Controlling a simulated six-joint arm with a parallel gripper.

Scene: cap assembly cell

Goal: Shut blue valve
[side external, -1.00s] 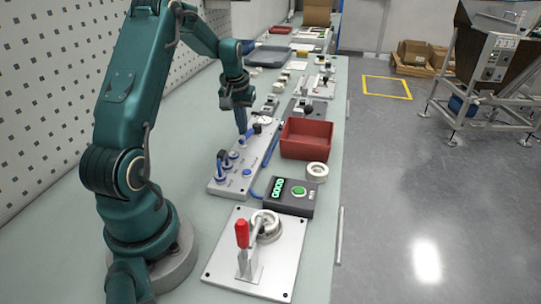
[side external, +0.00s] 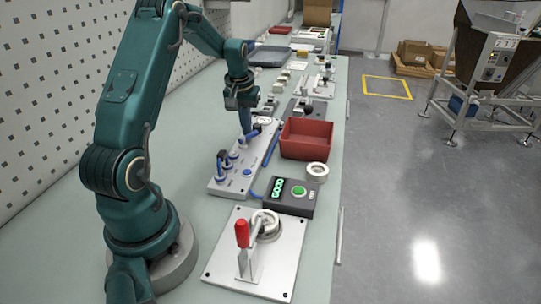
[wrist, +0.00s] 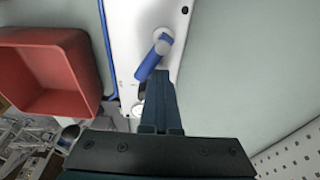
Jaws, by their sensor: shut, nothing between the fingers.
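The blue valve handle (wrist: 149,63) shows in the wrist view as a short blue bar on a grey round pivot, lying at a slant on the white panel (wrist: 127,25). My gripper (wrist: 161,74) is shut and empty, with its fingertips just beside the handle's lower end. Whether they touch it I cannot tell. In the side view my gripper (side external: 246,132) points down at the far part of the panel (side external: 216,189), and its fingers partly hide the handle there. Other blue fittings (side external: 222,162) stand at the panel's near end.
A red bin (side external: 306,140) stands right of the panel. The bench left of the panel is clear.

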